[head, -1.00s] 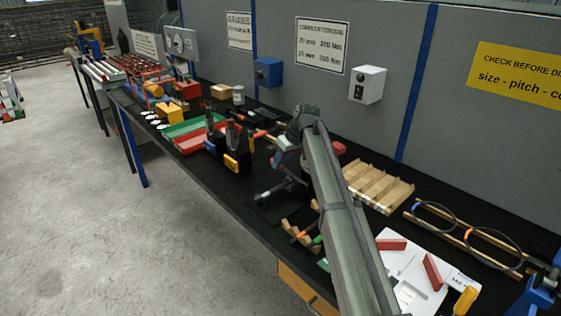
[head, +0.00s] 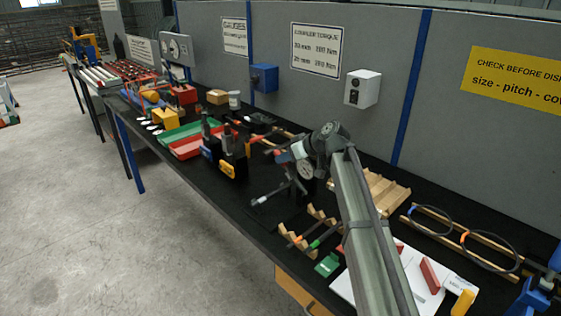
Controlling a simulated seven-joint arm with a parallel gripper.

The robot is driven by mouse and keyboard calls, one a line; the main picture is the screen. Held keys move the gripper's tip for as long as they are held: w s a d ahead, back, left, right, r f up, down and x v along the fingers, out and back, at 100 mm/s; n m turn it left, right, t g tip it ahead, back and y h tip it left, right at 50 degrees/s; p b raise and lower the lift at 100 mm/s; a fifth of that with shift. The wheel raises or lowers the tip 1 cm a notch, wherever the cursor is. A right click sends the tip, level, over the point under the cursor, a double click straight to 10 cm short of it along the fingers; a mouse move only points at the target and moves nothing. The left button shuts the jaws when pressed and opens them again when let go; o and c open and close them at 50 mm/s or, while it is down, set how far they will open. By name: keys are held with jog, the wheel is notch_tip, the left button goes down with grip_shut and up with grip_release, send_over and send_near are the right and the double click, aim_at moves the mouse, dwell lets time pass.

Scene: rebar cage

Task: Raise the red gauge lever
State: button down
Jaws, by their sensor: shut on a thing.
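The dial gauge (head: 306,170) has a round white face and stands mid-bench, with a grey rod and dark stand at its lower left. My gripper (head: 298,152) is at the top of the gauge, at the end of my arm that reaches in from the lower right. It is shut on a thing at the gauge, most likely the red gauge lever. The fingertips are small and partly hidden by my wrist, so the lever and the grip on it cannot be made out clearly.
A wooden rack (head: 372,192) lies behind my arm. A white board (head: 352,291) with red blocks lies at the front right. Green and red trays (head: 183,138) and upright black tools (head: 232,150) stand to the left. A grey wall closes the back.

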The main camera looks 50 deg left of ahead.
jog(key=d+y, duration=0.1)
jog(key=d+r+y, duration=0.1)
jog(key=d, duration=0.1)
jog(key=shift+r+y, duration=0.2)
jog(key=shift+y, duration=0.1)
jog(key=shift+d+r+n+g+y, duration=0.15)
jog(key=shift+d+r+n+y, duration=0.1)
jog(key=shift+d+y, duration=0.45)
jog(key=shift+d+r+n+g+y, duration=0.15)
jog(key=shift+d+r+y, duration=0.1)
jog(key=shift+d+y, duration=0.4)
jog(key=c, duration=1)
grip_release()
jog(key=shift+o, duration=0.2)
jog(key=shift+d, duration=0.1)
jog(key=v, duration=1.3)
jog(key=shift+d+r, duration=0.15)
jog(key=shift+d, duration=0.15)
jog(key=shift+w, duration=0.1)
